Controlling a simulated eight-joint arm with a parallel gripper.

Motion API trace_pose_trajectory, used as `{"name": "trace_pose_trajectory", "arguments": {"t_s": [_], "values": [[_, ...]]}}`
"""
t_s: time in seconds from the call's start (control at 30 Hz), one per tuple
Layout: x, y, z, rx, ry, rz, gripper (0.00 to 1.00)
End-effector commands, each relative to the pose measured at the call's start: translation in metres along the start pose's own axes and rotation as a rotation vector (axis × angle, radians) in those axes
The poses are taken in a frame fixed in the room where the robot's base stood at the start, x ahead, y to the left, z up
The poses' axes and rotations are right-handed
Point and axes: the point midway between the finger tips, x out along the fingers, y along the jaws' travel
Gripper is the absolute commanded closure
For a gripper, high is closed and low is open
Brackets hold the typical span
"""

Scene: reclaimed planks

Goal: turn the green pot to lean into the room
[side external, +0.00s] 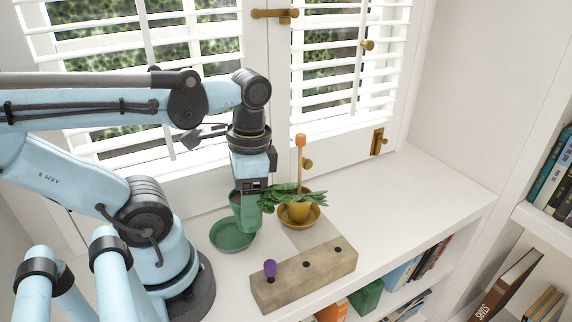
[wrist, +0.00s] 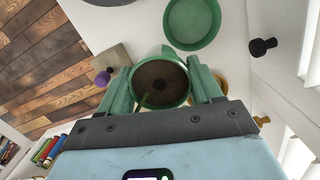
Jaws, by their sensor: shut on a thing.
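The green pot (wrist: 161,82) is between the two green fingers of my gripper (wrist: 160,90) in the wrist view, with dark soil and a thin stem inside. In the side view the pot (side external: 235,200) is partly hidden behind my gripper (side external: 247,208), which is shut on it. The green saucer (side external: 231,236) lies empty on the sill below; it also shows in the wrist view (wrist: 192,22), apart from the pot. Green leaves (side external: 278,198) spread right of my gripper, in front of the yellow pot; I cannot tell which pot they grow from.
The yellow pot (side external: 299,212) stands on a yellow saucer (side external: 316,222) with an orange-topped stick (side external: 300,150) upright. A wooden block (side external: 303,276) with holes and a purple-topped peg (side external: 270,269) lies in front. Shuttered windows are behind; the sill's right side is clear.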

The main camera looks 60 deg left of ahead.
Motion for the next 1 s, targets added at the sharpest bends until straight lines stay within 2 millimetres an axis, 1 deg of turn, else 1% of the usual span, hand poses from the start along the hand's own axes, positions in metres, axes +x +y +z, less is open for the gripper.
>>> {"name": "trace_pose_trajectory", "arguments": {"t_s": [0.03,0.1,0.2,0.33,0.57,1.0], "values": [[0.009,-0.011,0.001,0.024,0.0,-0.004,0.84],[0.021,-0.025,0.004,0.077,-0.001,-0.012,0.84],[0.035,-0.039,0.01,0.147,-0.004,-0.019,0.84],[0.048,-0.052,0.018,0.214,-0.011,-0.026,0.84],[0.058,-0.059,0.025,0.267,-0.016,-0.03,0.84],[0.08,-0.059,0.022,0.271,-0.014,-0.031,0.84]]}}
